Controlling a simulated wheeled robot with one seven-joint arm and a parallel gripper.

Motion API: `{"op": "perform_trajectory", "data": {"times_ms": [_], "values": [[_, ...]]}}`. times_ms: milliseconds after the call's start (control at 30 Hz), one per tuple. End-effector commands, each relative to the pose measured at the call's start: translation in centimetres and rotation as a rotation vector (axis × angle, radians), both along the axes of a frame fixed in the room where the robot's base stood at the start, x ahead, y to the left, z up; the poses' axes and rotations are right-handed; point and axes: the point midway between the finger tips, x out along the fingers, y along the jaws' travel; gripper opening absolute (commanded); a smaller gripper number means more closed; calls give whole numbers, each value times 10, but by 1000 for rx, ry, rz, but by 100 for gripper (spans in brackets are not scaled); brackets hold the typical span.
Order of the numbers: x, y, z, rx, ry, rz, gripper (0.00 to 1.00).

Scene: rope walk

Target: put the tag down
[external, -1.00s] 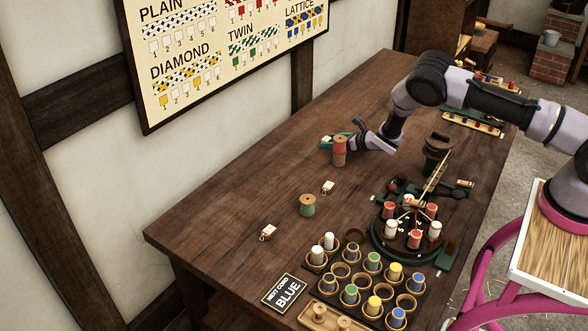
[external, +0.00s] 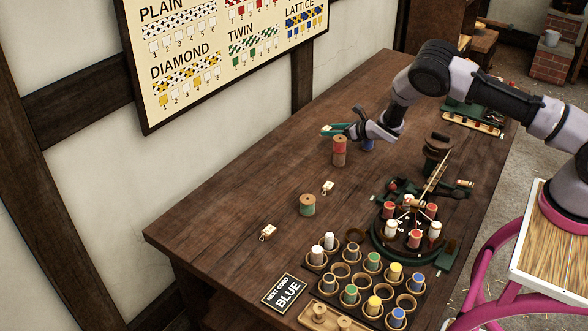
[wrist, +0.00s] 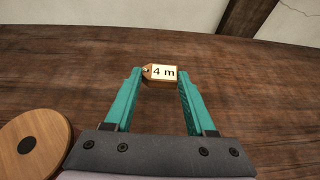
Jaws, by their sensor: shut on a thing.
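My gripper (wrist: 160,85) is shut on a small tag (wrist: 161,72), a white label on a tan backing reading "4 m". The tag sits between the tips of the teal fingers in the wrist view. In the external view my gripper (external: 326,131) is over the far left part of the dark wooden table (external: 230,220), a little above the surface. Two other tags lie on the table, one in the middle (external: 328,187) and one nearer the front (external: 267,232).
A red-and-tan spool (external: 340,152) stands close below my gripper; a spool's round top (wrist: 35,143) shows at lower left in the wrist view. A green spool (external: 307,205), a bobbin rack (external: 345,285) and a braiding device (external: 408,228) stand nearer. The left table edge is clear.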

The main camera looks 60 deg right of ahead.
Motion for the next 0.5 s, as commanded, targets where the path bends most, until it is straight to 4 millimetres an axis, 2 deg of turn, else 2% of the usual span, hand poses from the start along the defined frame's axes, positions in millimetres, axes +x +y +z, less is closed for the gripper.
{"op": "perform_trajectory", "data": {"times_ms": [33,200,367,500], "values": [[0,0,12,0,-2,0,5],[0,1,41,0,-2,1,5],[0,0,53,0,0,1,5],[7,15,55,1,-1,43,5]]}}
